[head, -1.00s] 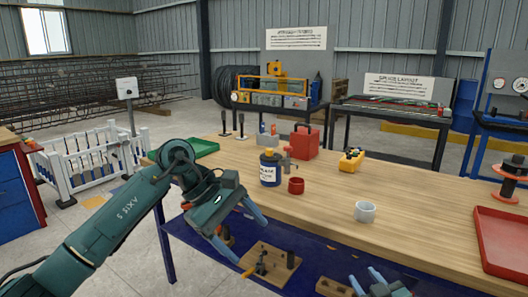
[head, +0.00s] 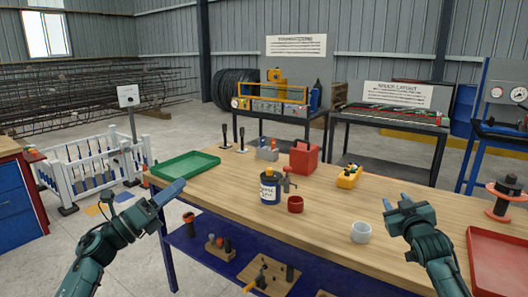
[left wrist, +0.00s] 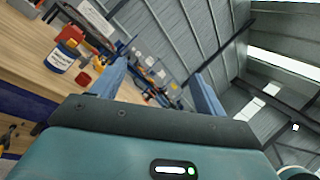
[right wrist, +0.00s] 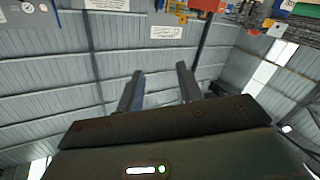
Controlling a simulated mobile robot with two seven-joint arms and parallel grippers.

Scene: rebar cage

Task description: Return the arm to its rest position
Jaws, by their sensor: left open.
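My left gripper (head: 172,192) is at the near left edge of the workbench, by the green tray. Its fingers stand apart with nothing between them in the left wrist view (left wrist: 160,70). My right gripper (head: 397,202) is over the right part of the bench, right of the white cup. Its two fingers are apart and empty in the right wrist view (right wrist: 159,69), with the hall wall and roof behind them. Both forearms come up from the bottom of the head view.
The wooden workbench (head: 330,218) bears a green tray (head: 185,165), a blue can (head: 270,188), a red cup (head: 295,204), a white cup (head: 361,232), a red box (head: 304,158), a yellow tool (head: 349,176) and a red tray (head: 498,262). A blue lower shelf (head: 215,236) holds tool blocks.

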